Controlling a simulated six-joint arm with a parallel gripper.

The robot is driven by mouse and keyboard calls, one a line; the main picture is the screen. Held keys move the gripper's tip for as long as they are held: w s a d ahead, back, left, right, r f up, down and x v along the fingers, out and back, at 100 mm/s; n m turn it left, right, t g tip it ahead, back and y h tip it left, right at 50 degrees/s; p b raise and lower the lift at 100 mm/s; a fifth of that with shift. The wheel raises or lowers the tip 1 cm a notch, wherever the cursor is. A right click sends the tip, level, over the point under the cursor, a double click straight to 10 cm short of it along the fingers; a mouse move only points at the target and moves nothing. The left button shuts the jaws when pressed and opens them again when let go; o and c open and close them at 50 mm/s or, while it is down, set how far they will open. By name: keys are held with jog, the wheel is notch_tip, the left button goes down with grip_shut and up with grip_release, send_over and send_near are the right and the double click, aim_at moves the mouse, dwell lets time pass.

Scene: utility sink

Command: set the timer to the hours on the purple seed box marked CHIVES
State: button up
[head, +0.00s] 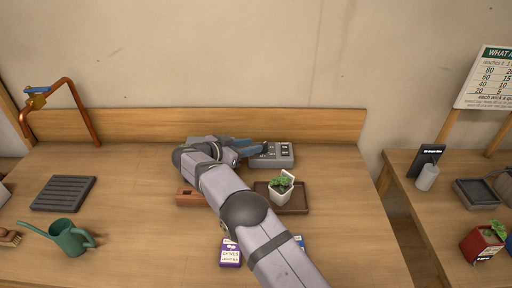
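The purple seed box (231,253) lies near the front of the table, with a white label that reads CHIVES and a smaller line that looks like "LIGHT 8", its end hard to read. A grey device with dark buttons (284,156), apparently the timer, sits at the back of the table against the wooden backboard. My gripper (264,147) reaches over its left part from the left. The fingertips are at or just above its top; contact and finger opening are too small to tell. My arm hides part of the device's surroundings.
A potted plant (281,190) stands on a brown tray (301,204) in front of the device. A wooden block (187,198) and a blue-edged box (300,240) are partly behind my arm. A green watering can (71,239) and dark slatted tray (63,193) are left.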

jog(key=shift+v, duration=1.15)
